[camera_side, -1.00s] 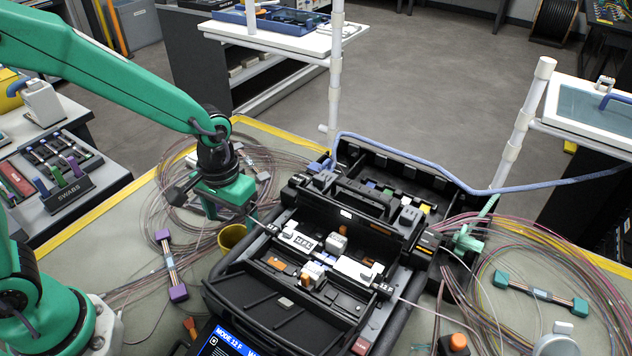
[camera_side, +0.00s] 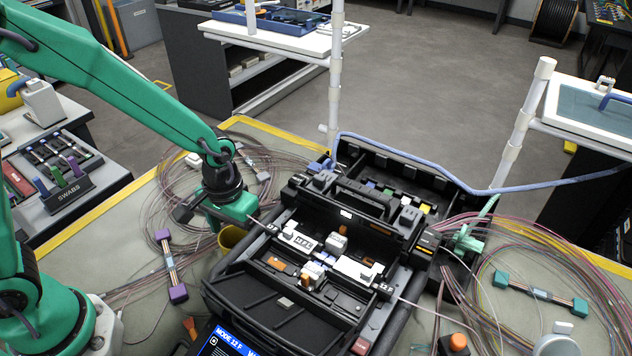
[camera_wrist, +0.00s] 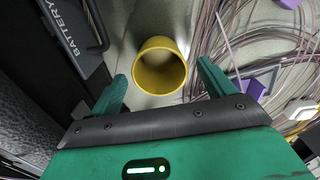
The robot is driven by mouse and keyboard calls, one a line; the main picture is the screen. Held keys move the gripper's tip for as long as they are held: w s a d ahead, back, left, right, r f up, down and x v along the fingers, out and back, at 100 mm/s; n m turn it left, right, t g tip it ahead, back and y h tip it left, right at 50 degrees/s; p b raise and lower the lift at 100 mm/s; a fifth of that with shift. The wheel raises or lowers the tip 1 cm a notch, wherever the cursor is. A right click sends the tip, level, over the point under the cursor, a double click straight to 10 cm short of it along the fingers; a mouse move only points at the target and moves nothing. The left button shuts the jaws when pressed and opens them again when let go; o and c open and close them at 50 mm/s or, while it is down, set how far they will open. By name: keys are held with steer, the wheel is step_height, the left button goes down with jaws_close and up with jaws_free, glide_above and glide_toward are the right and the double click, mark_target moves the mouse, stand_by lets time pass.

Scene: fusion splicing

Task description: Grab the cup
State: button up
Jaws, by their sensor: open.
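The yellow cup (camera_wrist: 160,72) stands on the mat, its open mouth facing my wrist camera. In the side view the cup (camera_side: 230,239) is beside the left edge of the black splicer case, partly hidden by my gripper. My gripper (camera_wrist: 163,72) is open, with one green finger on each side of the cup in the wrist view. The fingers appear apart from the cup, and the cup sits between and just beyond the fingertips. In the side view my gripper (camera_side: 224,221) is right above the cup.
The splicer case (camera_side: 300,290) is close to the cup's right. Loose fibre coils (camera_side: 165,200) lie behind and left of it. A purple-ended fibre holder (camera_side: 171,265) lies to the left. The case's battery side (camera_wrist: 72,35) is near my left finger.

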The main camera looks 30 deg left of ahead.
mark_target(237, 243)
steer(key=shift+f, duration=1.95)
steer(key=shift+c, duration=0.4)
steer(key=c, duration=1.1)
